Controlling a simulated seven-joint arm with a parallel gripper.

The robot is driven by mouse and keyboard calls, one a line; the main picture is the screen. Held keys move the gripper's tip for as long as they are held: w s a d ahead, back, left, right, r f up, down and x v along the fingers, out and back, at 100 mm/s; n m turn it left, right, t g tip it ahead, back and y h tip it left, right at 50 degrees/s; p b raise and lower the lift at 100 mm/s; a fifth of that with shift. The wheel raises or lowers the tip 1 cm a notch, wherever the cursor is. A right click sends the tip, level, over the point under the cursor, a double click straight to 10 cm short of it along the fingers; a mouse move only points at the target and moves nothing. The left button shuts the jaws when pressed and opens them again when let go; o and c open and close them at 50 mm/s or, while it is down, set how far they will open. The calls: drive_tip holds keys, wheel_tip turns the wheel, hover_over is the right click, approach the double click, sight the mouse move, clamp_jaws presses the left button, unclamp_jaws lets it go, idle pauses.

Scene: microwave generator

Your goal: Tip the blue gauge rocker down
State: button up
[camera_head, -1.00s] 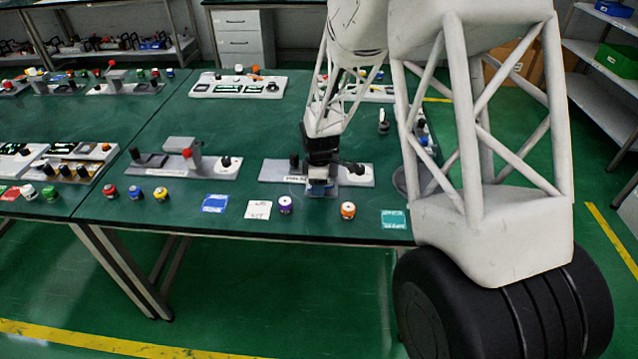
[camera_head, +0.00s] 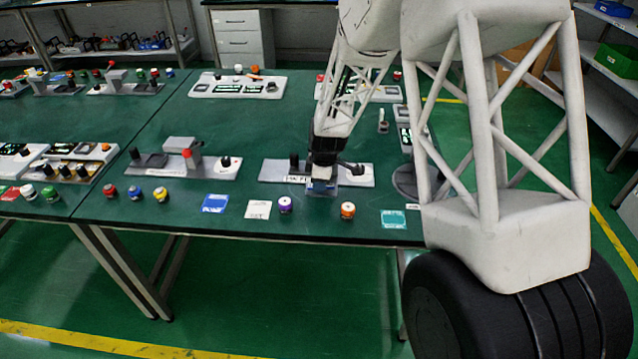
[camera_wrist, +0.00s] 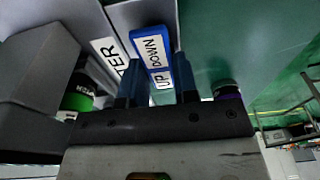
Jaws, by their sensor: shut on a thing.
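The blue gauge rocker (camera_wrist: 147,45) shows in the wrist view with a white label reading UP and DOWN. Its blue end reaches up past the fingertips. My gripper (camera_wrist: 158,82) has one dark finger on each side of the rocker's lower part and is shut on it. In the head view my gripper (camera_head: 323,178) is low over the front of a grey panel (camera_head: 276,171) near the table's front edge. There the gripper hides most of the rocker, and its tilt is hard to tell.
On the panel, a black knob (camera_head: 294,163) stands left of my gripper and a dark lever (camera_head: 356,169) right of it. A purple-topped button (camera_head: 285,205) and an orange button (camera_head: 348,210) sit in front. Another panel (camera_head: 210,170) stands to the left.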

sight(333, 185)
drive_tip(key=shift+d+y, duration=0.25)
drive_tip(key=shift+y, duration=1.05)
drive_tip(key=shift+s+y, duration=0.1)
drive_tip(key=shift+y, duration=0.4)
drive_tip(key=o, duration=0.9)
drive_tip(key=shift+d+r, duration=0.1)
drive_tip(key=shift+v, duration=3.85)
